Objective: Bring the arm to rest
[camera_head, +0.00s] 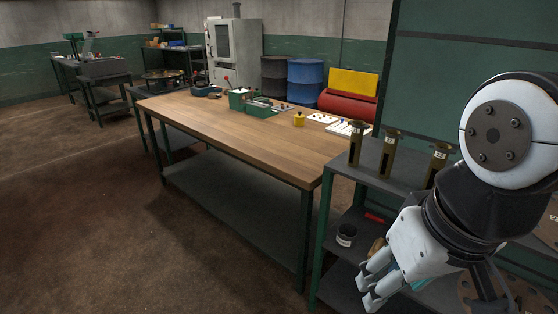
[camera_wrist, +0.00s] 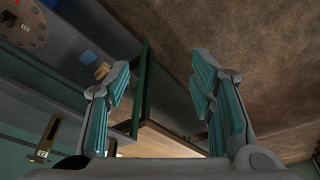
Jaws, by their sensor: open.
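My gripper (camera_head: 371,283) is at the lower right of the head view, hanging down from my arm in front of the shelf unit. In the wrist view my gripper (camera_wrist: 160,95) shows its two teal-padded fingers wide apart with nothing between them. My arm is bent at the right edge of the head view and hides part of the shelf unit. I cannot tell whether the fingers touch the shelf.
A dark shelf unit (camera_head: 400,170) with green legs holds several brass cylinders (camera_head: 389,155) on top and a dark cup (camera_head: 346,235) lower down. A wooden workbench (camera_head: 240,130) stands to its left. The brown floor (camera_head: 90,220) at left is clear.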

